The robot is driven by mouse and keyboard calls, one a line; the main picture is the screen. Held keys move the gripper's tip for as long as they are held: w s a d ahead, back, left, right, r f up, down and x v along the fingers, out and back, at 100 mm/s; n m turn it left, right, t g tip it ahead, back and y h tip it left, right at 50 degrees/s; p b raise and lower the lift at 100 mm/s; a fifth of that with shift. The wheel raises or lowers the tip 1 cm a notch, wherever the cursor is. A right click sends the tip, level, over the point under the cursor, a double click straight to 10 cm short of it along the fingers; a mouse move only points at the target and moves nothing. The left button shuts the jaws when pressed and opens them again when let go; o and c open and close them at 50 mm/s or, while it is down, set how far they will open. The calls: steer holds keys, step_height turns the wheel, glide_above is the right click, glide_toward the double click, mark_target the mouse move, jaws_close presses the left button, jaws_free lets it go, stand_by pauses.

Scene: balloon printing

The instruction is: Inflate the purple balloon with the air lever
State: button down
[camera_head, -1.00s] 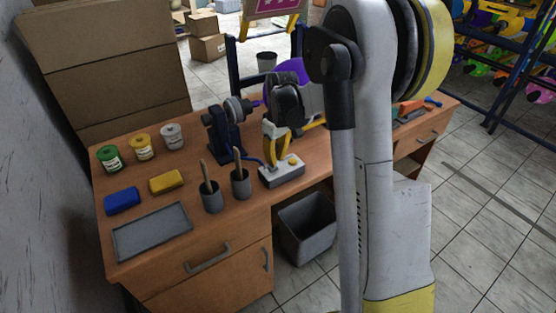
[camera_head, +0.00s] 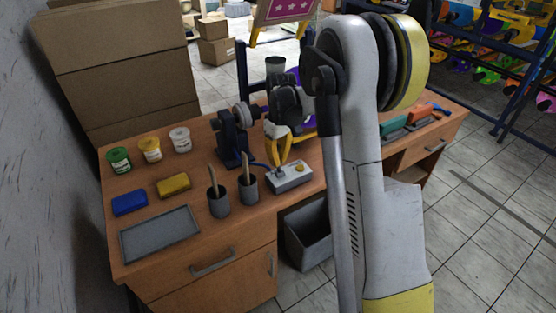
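The grey air lever box (camera_head: 289,177) with a yellow button stands near the front edge of the desk. My gripper (camera_head: 280,163), with yellow fingers, points down at the left part of the box. The fingertips look close together, but whether they are shut or hold a lever is unclear. A dark blue pump stand (camera_head: 233,140) with a round grey head is just left of my gripper. Purple patches of the balloon (camera_head: 297,126) show behind my gripper and arm. Most of the balloon is hidden, so its size is unclear.
Two grey cups (camera_head: 219,203) with wooden-handled tools stand left of the box. Paint jars (camera_head: 151,150), blue and yellow blocks (camera_head: 173,186) and a grey tray (camera_head: 160,234) are at the desk's left. A grey bin (camera_head: 307,238) is below the desk. My arm blocks the desk's middle.

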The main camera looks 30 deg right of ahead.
steer(key=shift+d, duration=0.2)
steer(key=c, duration=1.4)
jaws_free()
steer(key=shift+d, duration=0.2)
steer(key=shift+c, duration=0.2)
steer(key=shift+a, duration=0.15)
step_height(320, 180, up, 12)
steer(key=shift+d, duration=0.2)
